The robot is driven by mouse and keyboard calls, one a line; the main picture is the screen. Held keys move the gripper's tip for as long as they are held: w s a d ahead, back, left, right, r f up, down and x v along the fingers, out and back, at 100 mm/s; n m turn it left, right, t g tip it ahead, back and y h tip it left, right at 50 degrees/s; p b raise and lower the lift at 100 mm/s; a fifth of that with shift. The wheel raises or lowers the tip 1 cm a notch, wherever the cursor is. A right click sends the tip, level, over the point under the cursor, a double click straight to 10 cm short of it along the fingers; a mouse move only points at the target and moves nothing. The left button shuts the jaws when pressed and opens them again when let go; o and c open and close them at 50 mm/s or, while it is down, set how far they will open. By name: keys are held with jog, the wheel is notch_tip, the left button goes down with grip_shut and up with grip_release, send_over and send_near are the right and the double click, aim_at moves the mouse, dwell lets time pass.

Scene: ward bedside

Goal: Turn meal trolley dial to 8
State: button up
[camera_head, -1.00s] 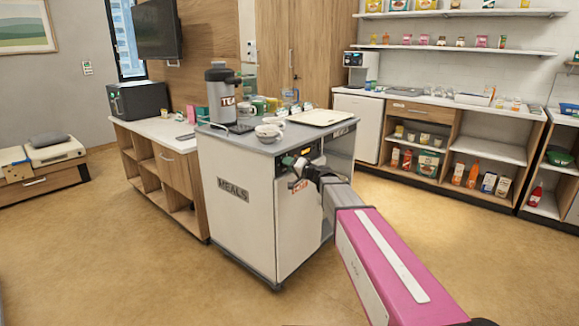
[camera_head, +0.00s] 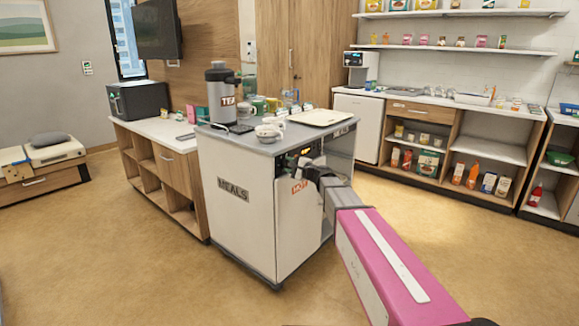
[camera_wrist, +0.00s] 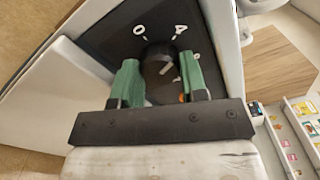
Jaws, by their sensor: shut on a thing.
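The meal trolley (camera_head: 232,225) is a white cabinet with a grey top and the word MEALS on its side. Its dial (camera_wrist: 158,70) is a dark round knob on a black panel in the wrist view. White marks stand around it, among them a 0 and a 4; others are hidden. My gripper (camera_wrist: 160,82) has its two green fingers on either side of the dial and is shut on it. In the head view my gripper (camera_head: 305,165) is at the trolley's front, and my wrist hides the dial there.
On the trolley top (camera_head: 262,143) stand a tea urn (camera_head: 221,92), several cups and a cream tray (camera_head: 321,117). A wooden cabinet (camera_head: 165,165) adjoins on the left. The floor in front is clear.

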jog(key=m, duration=1)
jog(key=shift+m, duration=0.3)
jog(key=shift+f, duration=0.1)
dwell(0.3)
jog(key=o, duration=0.9)
jog(key=shift+s+d, duration=0.1)
jog(key=v, duration=1)
jog(key=shift+s+d, duration=0.25)
